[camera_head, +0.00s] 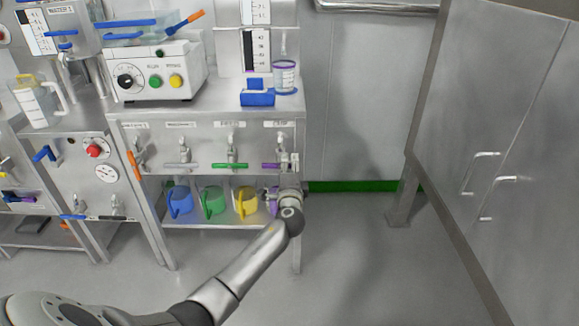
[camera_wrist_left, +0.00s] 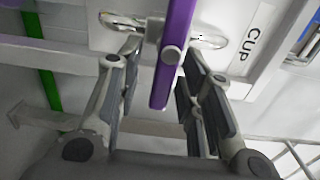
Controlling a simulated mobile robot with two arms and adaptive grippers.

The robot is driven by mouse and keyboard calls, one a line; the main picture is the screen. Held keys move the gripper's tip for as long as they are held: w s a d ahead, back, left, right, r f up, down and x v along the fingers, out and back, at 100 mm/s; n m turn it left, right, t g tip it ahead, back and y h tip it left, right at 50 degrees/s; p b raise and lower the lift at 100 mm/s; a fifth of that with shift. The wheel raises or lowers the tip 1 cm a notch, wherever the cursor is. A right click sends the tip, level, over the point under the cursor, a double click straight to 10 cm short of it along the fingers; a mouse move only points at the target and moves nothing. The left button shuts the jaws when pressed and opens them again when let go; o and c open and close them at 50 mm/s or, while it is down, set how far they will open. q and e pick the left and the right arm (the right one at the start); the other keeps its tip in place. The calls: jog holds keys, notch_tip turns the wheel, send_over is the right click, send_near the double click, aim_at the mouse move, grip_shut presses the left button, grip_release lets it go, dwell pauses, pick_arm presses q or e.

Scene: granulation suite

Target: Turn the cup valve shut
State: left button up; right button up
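The cup valve has a purple lever (camera_head: 270,165) at the right end of a row of valves on the steel bench's front panel, under the rightmost label. In the head view the lever lies roughly level, and its right part is hidden by my left gripper (camera_head: 289,164). In the left wrist view the purple lever (camera_wrist_left: 176,45) reaches between the two fingers of my left gripper (camera_wrist_left: 160,100), beside a "CUP" label (camera_wrist_left: 253,38). The fingers are apart, with a visible gap on the lever's left side; the right finger is close to it. My right gripper is not in view.
Other levers in the row are green (camera_head: 230,166), grey (camera_head: 183,166) and orange (camera_head: 134,164). Blue (camera_head: 180,202), green (camera_head: 213,201) and yellow (camera_head: 245,203) jugs stand on the shelf below. Floor to the right is clear up to a grey cabinet (camera_head: 490,130).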

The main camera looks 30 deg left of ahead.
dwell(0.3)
pick_arm(q)
jog(key=v, duration=1.2)
jog(key=shift+a, duration=0.1)
